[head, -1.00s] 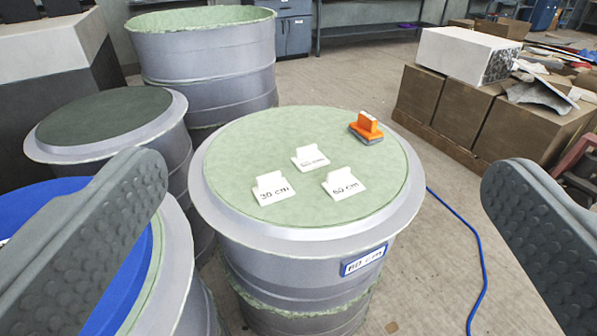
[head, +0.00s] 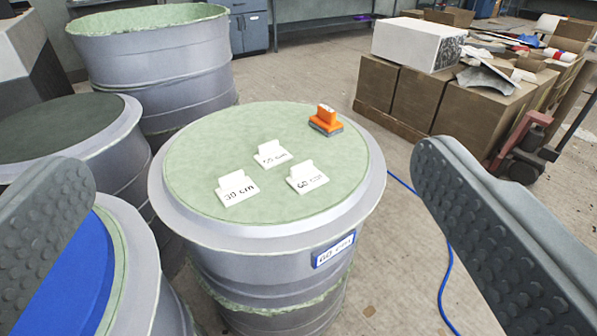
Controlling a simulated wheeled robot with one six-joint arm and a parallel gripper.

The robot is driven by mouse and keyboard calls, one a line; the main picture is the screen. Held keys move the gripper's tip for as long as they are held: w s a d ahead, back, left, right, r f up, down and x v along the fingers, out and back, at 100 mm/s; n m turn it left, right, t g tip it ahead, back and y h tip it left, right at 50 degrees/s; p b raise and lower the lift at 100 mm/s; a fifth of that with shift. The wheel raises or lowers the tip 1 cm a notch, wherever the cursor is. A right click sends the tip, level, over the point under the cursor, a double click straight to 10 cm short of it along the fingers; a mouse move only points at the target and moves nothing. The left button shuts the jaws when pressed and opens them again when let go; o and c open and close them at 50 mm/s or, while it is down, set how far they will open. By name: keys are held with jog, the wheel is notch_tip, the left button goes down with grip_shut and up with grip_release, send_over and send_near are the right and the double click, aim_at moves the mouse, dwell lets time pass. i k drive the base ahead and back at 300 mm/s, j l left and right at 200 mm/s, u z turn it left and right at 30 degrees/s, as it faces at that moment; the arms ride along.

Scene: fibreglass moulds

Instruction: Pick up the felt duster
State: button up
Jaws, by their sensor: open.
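The felt duster (head: 326,121) has an orange handle and a grey pad. It sits at the far right part of the green top of a round grey mould (head: 210,232). My gripper (head: 238,160) is open and empty, with one dark studded finger at the left edge of the view and the other at the right. The duster lies beyond the fingers, between them in the picture, and nothing touches it. Its far side is hidden.
Other moulds crowd the left, one with a blue top (head: 62,285). Brown boxes (head: 425,100) and a pallet jack (head: 525,150) are at the right.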

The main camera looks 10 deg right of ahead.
aim_at(326, 122)
jog(key=u, duration=1.4)
jog(key=z, duration=1.7)
jog(key=i+l+z, duration=0.15)
jog(key=i+l, duration=0.25)
jog(key=i+l+z, duration=0.1)
jog(key=i+l, duration=0.25)
jog(key=i, duration=0.3)
jog(key=i+l+z, duration=0.15)
jog(key=i+l, duration=0.2)
jog(key=i, duration=0.2)
